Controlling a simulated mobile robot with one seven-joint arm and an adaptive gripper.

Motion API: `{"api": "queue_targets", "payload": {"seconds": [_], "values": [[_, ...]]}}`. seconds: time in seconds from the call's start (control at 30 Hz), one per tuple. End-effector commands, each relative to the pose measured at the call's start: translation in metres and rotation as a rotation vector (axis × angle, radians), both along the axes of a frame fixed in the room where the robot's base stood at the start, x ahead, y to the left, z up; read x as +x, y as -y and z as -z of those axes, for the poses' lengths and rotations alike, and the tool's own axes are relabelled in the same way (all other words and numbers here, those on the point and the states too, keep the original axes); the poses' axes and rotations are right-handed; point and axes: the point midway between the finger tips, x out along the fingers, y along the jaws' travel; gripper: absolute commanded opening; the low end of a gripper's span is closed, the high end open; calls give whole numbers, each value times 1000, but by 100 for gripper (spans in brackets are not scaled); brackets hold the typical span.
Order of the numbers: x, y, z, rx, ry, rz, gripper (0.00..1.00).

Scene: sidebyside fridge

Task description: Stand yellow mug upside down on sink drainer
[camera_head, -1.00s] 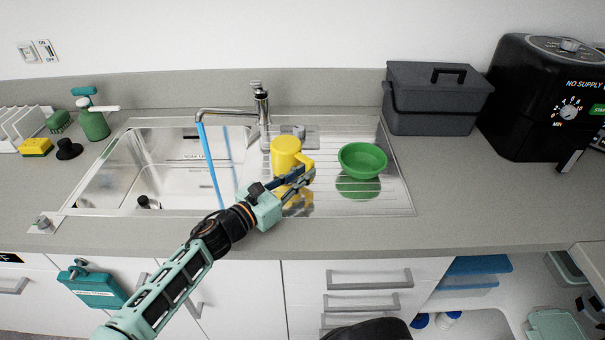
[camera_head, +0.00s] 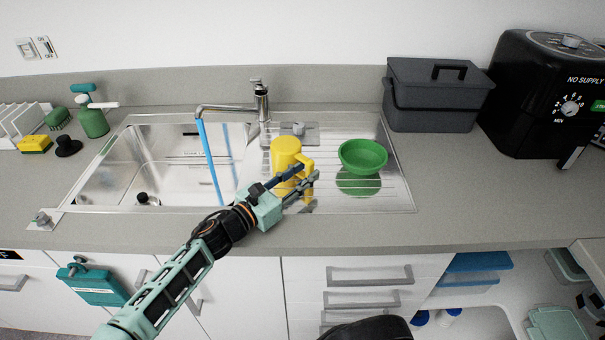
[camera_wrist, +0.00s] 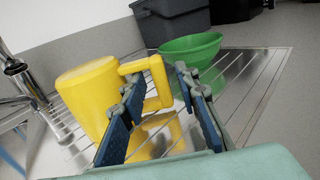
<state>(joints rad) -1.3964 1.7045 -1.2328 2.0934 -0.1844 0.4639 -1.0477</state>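The yellow mug (camera_head: 284,152) is on the ribbed sink drainer (camera_head: 393,199), left of the green bowl (camera_head: 363,155). A plain closed yellow face is on top, so it looks upside down. It appears upright on the drainer, though its lower edge is partly hidden by my gripper in the head view. My gripper (camera_head: 311,170) is open beside the mug's right side. In the wrist view the mug (camera_wrist: 88,95) stands left of the fingers, and its handle (camera_wrist: 159,82) shows between the spread fingertips. I cannot tell whether a finger touches the handle.
The bowl sits on the drainer close to my fingertips. The tap (camera_head: 261,100) stands behind the sink, with blue water (camera_head: 208,160) falling into the basin. A dark grey box (camera_head: 440,97) and a black appliance (camera_head: 545,95) stand at the right. The drainer's right front is clear.

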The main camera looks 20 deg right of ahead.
Motion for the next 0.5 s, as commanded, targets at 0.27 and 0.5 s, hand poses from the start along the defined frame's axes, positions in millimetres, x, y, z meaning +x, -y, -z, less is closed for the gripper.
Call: {"api": "queue_targets", "payload": {"seconds": [0.27,0.5], "values": [[0,-1,1,1,-2,-1,33],[-9,-24,1,4,0,-4,33]]}}
